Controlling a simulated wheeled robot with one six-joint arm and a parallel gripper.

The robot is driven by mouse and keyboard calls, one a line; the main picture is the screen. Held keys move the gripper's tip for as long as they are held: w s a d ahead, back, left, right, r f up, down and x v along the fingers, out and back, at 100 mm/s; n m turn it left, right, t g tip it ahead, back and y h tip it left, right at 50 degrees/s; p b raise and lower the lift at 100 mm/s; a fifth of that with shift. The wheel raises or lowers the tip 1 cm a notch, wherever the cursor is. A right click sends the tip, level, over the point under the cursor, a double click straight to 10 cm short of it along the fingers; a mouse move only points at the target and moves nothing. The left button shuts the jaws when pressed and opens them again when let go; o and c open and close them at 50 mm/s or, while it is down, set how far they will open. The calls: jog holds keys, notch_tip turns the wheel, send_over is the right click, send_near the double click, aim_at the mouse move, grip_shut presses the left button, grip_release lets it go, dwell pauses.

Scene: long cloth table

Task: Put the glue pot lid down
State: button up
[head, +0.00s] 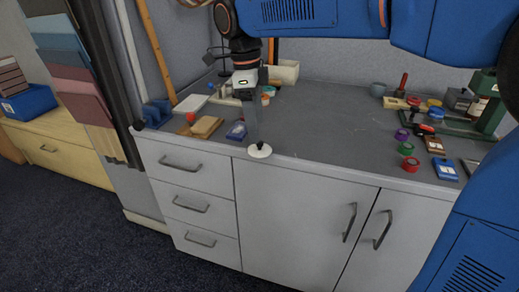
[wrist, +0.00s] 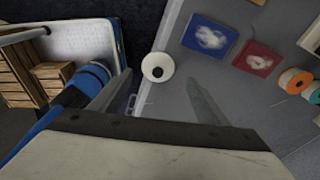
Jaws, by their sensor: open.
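The glue pot lid (head: 260,151) is a white disc with a dark knob. It lies knob up at the front edge of the grey worktop. My gripper (head: 256,139) is just above it, pointing down. In the wrist view the lid (wrist: 158,67) is whole and unheld, just beyond the tips of the two spread fingers (wrist: 160,80). The gripper is open and empty. I cannot tell from these frames which thing is the glue pot.
Several coloured spools and packets, including a red spool (head: 410,164), are at the right. The worktop (head: 330,135) between is clear. Its front edge drops to cabinet doors.

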aim_at(260, 146)
jog(key=shift+s+d+f, duration=0.15)
jog(key=shift+d+f, duration=0.05)
jog(key=shift+f, duration=1.2)
jog(key=shift+s+d+f, duration=0.1)
jog(key=shift+d+f, duration=0.05)
jog(key=shift+f, duration=1.2)
jog(key=shift+c, duration=0.6)
jog(key=c, duration=1)
